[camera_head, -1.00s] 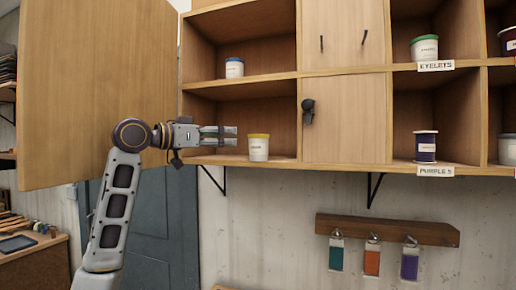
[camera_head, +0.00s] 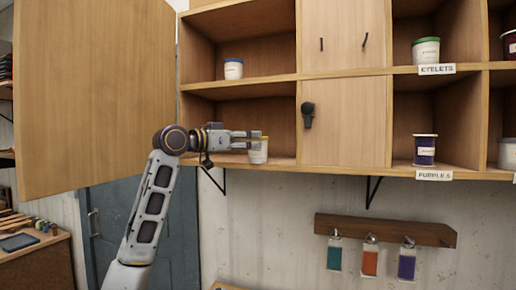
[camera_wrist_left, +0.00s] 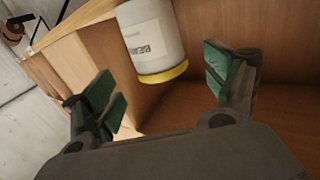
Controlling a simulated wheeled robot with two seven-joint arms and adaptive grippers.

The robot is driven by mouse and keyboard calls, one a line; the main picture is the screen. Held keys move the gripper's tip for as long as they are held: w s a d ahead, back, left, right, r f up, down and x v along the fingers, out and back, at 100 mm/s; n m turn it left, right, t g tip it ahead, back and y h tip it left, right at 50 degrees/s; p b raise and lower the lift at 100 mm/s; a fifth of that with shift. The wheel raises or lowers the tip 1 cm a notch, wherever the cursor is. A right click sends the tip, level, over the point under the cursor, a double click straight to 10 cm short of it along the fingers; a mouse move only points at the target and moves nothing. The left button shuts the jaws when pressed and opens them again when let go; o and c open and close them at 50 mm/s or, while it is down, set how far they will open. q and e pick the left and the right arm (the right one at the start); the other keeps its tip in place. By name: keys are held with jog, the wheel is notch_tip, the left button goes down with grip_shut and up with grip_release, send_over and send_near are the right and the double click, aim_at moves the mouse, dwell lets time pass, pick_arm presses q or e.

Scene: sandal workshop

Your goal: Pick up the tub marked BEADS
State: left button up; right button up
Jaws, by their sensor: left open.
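The tub marked BEADS (camera_head: 258,155) is white with a yellow rim and stands upright in the lower left cubby of the wall cabinet. In the left wrist view the tub (camera_wrist_left: 152,38) appears upside down, with its dark label lettering partly readable. My left gripper (camera_head: 254,137) is open and level with the tub's top, covering part of the yellow rim in the head view. In the wrist view the green-padded fingers of my left gripper (camera_wrist_left: 164,88) are spread and empty, with the tub ahead in the gap's direction. No contact is visible. My right gripper is not in view.
A blue-rimmed tub (camera_head: 233,69) stands on the shelf above. A closed door with a dark handle (camera_head: 308,114) is right of the cubby, and a large open door panel (camera_head: 95,95) is at left. A purple tub (camera_head: 424,150) stands farther right.

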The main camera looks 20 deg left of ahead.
aim_at(249, 140)
pick_arm(q)
jog(key=shift+w, duration=0.1)
dwell(0.3)
jog(key=shift+p+x, duration=1)
jog(key=shift+x, duration=0.55)
jog(key=shift+p+x, duration=0.3)
jog(key=shift+x, duration=0.7)
jog(key=shift+a+f, duration=0.1)
jog(key=shift+f, duration=0.05)
jog(key=c, duration=1.3)
jog(key=shift+r, duration=0.2)
jog(key=shift+r+b, duration=0.35)
jog(key=shift+r, duration=1.1)
jog(key=shift+r+b, duration=0.35)
jog(key=shift+r, duration=3.05)
